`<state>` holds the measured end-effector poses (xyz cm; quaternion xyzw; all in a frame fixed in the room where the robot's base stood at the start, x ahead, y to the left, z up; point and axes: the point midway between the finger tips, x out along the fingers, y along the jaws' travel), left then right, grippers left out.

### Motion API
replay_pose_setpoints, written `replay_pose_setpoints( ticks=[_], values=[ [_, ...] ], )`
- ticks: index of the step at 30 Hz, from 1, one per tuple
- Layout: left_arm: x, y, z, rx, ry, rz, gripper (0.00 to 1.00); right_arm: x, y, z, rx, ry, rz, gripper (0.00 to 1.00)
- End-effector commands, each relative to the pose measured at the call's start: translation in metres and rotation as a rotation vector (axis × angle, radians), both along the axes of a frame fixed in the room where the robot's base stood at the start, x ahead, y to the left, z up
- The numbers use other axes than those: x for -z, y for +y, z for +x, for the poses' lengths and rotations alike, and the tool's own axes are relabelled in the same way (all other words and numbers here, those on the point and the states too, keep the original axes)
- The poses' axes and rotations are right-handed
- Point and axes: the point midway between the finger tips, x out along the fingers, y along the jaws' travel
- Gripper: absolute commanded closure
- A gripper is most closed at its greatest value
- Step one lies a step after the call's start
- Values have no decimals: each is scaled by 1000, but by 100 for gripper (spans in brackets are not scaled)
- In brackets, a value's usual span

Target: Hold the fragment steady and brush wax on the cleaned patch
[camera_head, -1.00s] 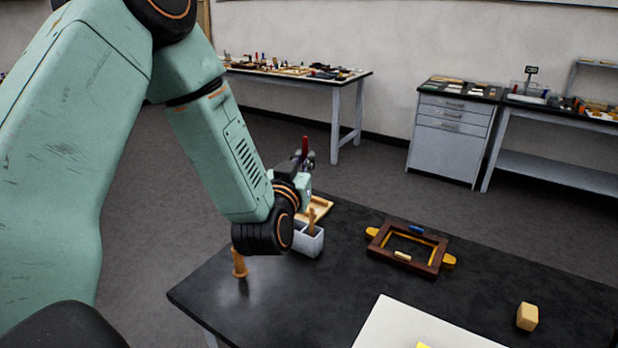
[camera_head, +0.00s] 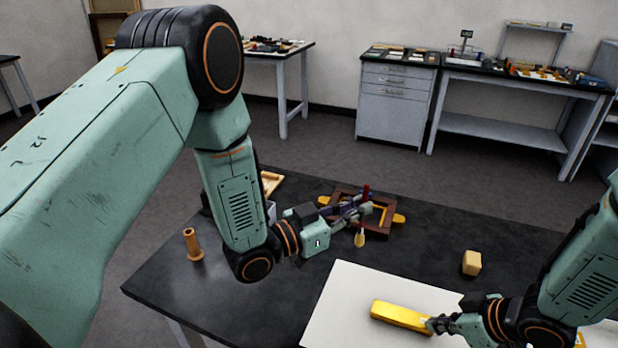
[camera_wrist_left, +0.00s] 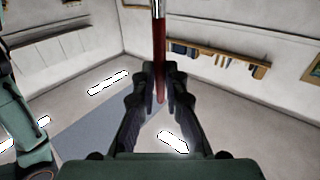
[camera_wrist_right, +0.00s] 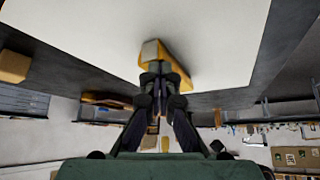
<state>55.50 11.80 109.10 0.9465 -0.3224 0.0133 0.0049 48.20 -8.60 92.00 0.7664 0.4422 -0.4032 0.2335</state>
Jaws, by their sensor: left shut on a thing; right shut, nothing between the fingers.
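The gilt fragment (camera_head: 400,316) is a yellow bar lying on a white sheet (camera_head: 345,290). In the right wrist view the fragment (camera_wrist_right: 178,66) shows a pale grey patch at one end. My right gripper (camera_head: 432,325) is shut and empty, its tips at the fragment's right end; I cannot tell whether they touch. My left gripper (camera_head: 362,210) is shut on a brush (camera_head: 360,238) with a red handle, held upright with its pale tip down, above the table left of the fragment. The handle (camera_wrist_left: 160,55) also shows in the left wrist view.
A dark wooden frame (camera_head: 398,223) lies behind the left gripper. A tan block (camera_head: 471,263) stands behind the fragment, and a brown peg (camera_head: 193,245) stands at the table's left. A light container (camera_head: 271,212) is partly hidden by my left arm. The front-left table is clear.

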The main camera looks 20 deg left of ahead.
Motion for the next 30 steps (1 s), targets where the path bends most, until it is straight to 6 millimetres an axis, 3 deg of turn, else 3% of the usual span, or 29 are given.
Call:
replay_pose_setpoints(
  ticks=[3,9,17,30],
  values=[
    [8,-36,-21,192,0,2,100,4,-1,-3,-1,8,-6,100],
    [7,-72,-54,451,-3,2,100,4,-1,-3,-1,8,-6,100],
    [5,-84,-77,593,-1,1,100,4,-1,-3,-1,8,-6,100],
    [31,-84,-79,600,0,0,100,4,-1,-3,-1,8,-6,100]
  ],
)
